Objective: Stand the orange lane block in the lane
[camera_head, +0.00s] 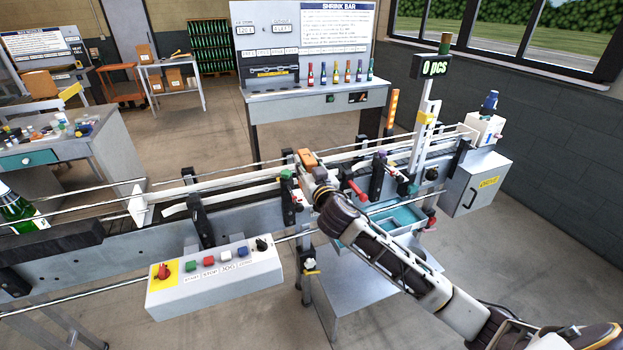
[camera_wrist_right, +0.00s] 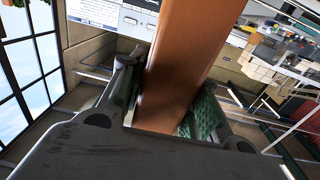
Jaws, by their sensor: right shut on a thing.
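The orange lane block (camera_head: 306,157) shows just beyond my right gripper (camera_head: 309,172), over the conveyor lane in the head view. In the right wrist view the block (camera_wrist_right: 182,60) looks brown-orange and long, and it sits between the green pads of my right gripper (camera_wrist_right: 165,115), which is shut on it. The lane (camera_head: 230,185) runs between long guide rails along the conveyor. I cannot tell whether the block touches the lane floor; my gripper and the near rail hide its lower part. My left gripper is not in view.
A control box (camera_head: 215,279) with coloured buttons hangs at the front of the line. Black rail brackets (camera_head: 378,177) and a red-handled clamp (camera_head: 357,191) stand close to the gripper. A post with a counter display (camera_head: 434,67) rises at the right.

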